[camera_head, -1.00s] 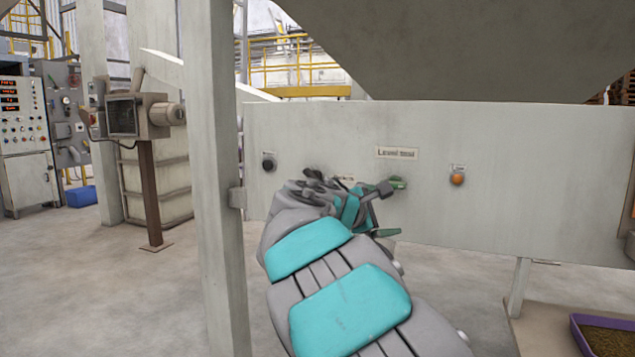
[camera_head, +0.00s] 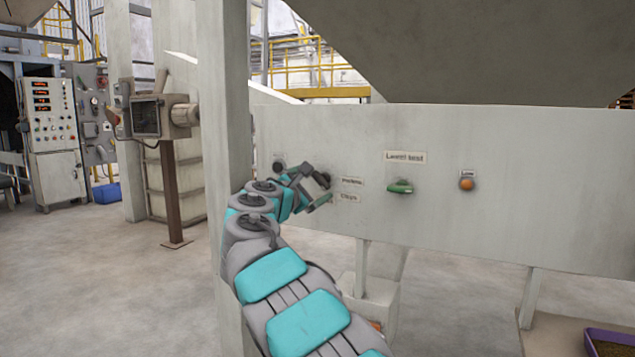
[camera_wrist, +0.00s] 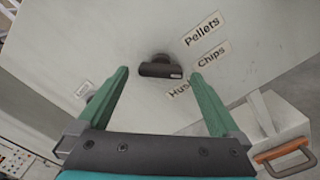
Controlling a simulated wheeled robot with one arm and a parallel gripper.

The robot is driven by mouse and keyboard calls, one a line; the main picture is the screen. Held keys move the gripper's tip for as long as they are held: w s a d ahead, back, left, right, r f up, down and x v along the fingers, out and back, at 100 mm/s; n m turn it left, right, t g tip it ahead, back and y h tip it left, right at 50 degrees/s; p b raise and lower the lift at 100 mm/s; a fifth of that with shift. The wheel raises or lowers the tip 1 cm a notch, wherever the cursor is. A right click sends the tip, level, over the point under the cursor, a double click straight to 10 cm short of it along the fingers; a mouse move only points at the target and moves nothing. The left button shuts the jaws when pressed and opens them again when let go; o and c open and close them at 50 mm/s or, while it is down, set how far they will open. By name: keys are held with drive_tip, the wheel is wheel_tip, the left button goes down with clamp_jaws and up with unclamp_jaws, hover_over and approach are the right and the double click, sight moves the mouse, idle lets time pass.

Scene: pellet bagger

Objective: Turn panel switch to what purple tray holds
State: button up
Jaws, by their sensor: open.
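The panel switch (camera_wrist: 160,67) is a dark knob with a small white mark at its right end. Labels reading Pellets (camera_wrist: 202,29), Chips (camera_wrist: 211,56) and a partly hidden "Hus..." (camera_wrist: 179,92) fan out to its right. I cannot tell which label the mark faces. My gripper (camera_wrist: 160,78) is open, its green fingers on either side of the switch in the picture, with no visible contact. In the head view my gripper (camera_head: 320,188) is at the panel and hides the switch. The purple tray (camera_head: 612,335) is cut off at lower right and holds brown, fine-looking material.
The pale panel (camera_head: 540,140) also carries a green handle (camera_head: 400,187) under a Level test label, an orange button (camera_head: 467,183) and a dark knob (camera_head: 279,161). A grey post (camera_head: 225,120) stands left of my arm.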

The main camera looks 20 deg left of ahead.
drive_tip(key=shift+w+d, duration=0.1)
drive_tip(key=shift+w, duration=0.9)
drive_tip(key=c, duration=1.3)
drive_tip(key=shift+m, duration=0.4)
drive_tip(key=m, duration=0.3)
drive_tip(key=shift+w+f+m+b, duration=0.1)
drive_tip(key=shift+f+m+b, duration=0.05)
drive_tip(key=shift+m+b, duration=0.2)
drive_tip(key=shift+m, duration=2.25)
